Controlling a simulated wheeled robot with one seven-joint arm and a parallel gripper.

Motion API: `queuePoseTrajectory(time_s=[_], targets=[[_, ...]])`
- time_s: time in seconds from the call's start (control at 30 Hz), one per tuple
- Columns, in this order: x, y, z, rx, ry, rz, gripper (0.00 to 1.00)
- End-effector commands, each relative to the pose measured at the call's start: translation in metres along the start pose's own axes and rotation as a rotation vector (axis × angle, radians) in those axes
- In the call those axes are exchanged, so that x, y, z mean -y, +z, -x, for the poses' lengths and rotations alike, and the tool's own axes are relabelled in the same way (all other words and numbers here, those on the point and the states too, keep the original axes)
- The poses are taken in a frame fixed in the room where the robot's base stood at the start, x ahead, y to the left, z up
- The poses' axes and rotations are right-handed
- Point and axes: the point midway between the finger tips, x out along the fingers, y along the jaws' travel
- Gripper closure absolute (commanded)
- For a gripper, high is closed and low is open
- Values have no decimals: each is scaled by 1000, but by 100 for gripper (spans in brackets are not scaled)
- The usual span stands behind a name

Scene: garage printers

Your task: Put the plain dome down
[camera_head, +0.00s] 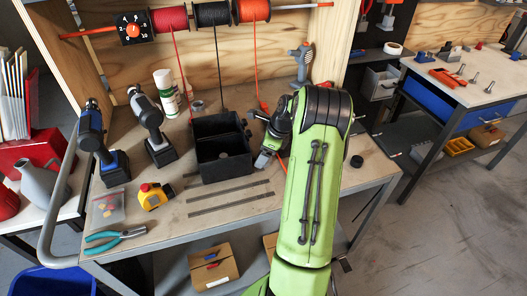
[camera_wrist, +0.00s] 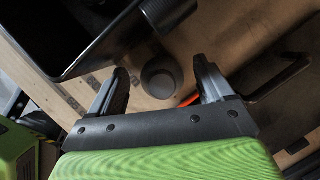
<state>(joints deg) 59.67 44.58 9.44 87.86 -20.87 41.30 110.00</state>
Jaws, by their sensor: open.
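A small plain grey round piece (camera_wrist: 160,80), which looks like the dome, rests on the wooden bench top in the wrist view. It lies between and just beyond the fingertips of my gripper (camera_wrist: 160,88). The fingers are open, with a gap visible on each side of the piece, and no contact shows. In the head view my gripper (camera_head: 268,150) is low over the bench beside the black bin (camera_head: 225,172). The dome cannot be made out there. The bin's wall also shows at the upper left of the wrist view (camera_wrist: 85,60).
A small black round object (camera_head: 356,161) lies right of my arm. Drills (camera_head: 100,150), a yellow tape measure (camera_head: 153,196) and teal-handled pliers (camera_head: 113,240) occupy the bench's left side. A red strand (camera_wrist: 188,99) runs close to the fingers. Bare bench (camera_head: 240,215) shows in front of the bin.

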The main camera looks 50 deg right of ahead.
Motion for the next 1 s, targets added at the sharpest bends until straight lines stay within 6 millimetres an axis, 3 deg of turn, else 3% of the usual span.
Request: queuePoseTrajectory(time_s=[0.17,0.23,0.6,0.87,0.93,1.0], targets=[[0,2,4,0,-1,1,19],[1,2,15,0,-2,0,19],[1,2,108,0,-3,0,19],[0,2,124,0,-1,2,19],[-5,10,126,-8,-1,43,19],[-21,35,134,-33,-1,177,19]])
